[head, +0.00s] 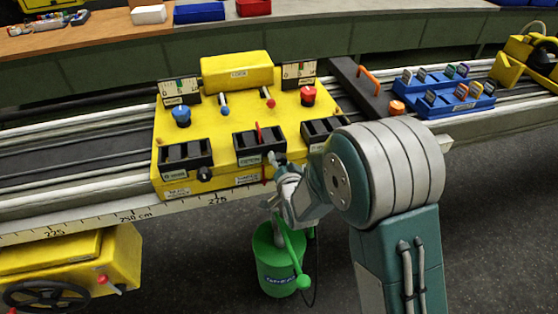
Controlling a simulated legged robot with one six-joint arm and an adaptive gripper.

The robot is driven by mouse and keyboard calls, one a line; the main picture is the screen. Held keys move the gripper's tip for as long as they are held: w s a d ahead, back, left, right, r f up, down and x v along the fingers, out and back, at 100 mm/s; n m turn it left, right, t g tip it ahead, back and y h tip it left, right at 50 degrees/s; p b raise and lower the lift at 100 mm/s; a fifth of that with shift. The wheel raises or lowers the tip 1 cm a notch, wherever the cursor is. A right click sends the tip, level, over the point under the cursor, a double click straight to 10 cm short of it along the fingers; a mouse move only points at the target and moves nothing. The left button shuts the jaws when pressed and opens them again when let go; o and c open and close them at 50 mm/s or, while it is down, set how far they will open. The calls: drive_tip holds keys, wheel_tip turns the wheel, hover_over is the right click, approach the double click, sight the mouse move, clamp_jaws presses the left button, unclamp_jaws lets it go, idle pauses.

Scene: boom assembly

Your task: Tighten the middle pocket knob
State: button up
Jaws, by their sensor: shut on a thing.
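The yellow console (216,122) sits on the rail and has three black pockets along its front. The middle pocket (243,149) has a thin red piece (258,132) standing in it. My gripper (273,180) is at the front face below the middle pocket, its fingers shut around the spot of that pocket's knob. The middle knob itself is hidden by the fingers.
A blue knob (181,115) and a red knob (308,95) stand on the console, with two small levers between them. A green canister (277,268) stands on the floor below my gripper. A blue rack (450,100) lies to the right.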

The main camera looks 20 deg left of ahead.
drive_tip(key=m, duration=0.4)
drive_tip(key=m+y, duration=0.1)
drive_tip(key=m, duration=0.1)
drive_tip(key=shift+s+f+g, duration=0.1)
drive_tip(key=shift+f+g, duration=0.15)
drive_tip(key=shift+g, duration=0.15)
drive_tip(key=m, duration=0.3)
drive_tip(key=shift+d+m+y, duration=0.1)
drive_tip(key=shift+m+y, duration=0.6)
drive_tip(key=shift+m, duration=1.5)
drive_tip(key=o, duration=1.1)
drive_tip(key=shift+f, duration=0.1)
drive_tip(key=shift+o, duration=0.2)
drive_tip(key=shift+r, duration=0.25)
